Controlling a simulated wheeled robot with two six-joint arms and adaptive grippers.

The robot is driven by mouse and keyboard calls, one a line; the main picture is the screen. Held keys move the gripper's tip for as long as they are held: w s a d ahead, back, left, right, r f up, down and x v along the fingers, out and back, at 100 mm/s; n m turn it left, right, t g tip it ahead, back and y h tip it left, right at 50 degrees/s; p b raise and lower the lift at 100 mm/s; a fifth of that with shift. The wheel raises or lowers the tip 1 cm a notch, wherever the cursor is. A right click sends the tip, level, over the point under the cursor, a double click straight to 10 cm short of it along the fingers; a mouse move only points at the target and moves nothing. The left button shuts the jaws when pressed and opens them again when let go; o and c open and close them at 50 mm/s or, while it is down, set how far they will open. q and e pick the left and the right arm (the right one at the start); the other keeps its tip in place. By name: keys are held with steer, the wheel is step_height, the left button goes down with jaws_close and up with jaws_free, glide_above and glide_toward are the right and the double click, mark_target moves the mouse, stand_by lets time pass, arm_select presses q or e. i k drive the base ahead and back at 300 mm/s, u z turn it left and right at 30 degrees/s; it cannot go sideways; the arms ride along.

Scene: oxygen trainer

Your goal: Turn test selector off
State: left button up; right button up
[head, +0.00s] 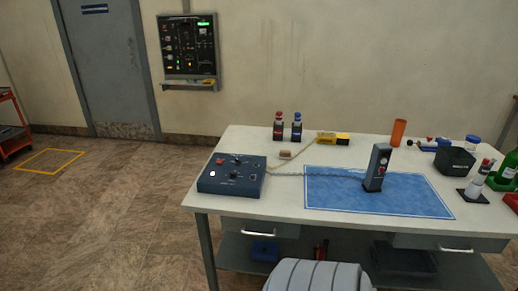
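A dark blue-grey control box (232,176) sits at the left end of the white table. Its sloped top carries several small knobs and switches, a red one, and a bright white round spot. A black wall panel (189,48) with a green lit display, dials and switches hangs on the back wall. Labels are too small to read, so I cannot tell which control is the test selector or how it is set. Neither of my grippers is in view.
The white table (270,148) holds a blue mat (420,196) with an upright dark grey handheld unit (377,168), corded toward the box. Two small bottles (279,126) and a yellow-black tool (333,138) stand behind. Clutter fills the right end.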

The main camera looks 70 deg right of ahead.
mark_target(238, 163)
steer(key=z, duration=0.8)
steer(key=i, duration=0.8)
steer(key=z, duration=0.9)
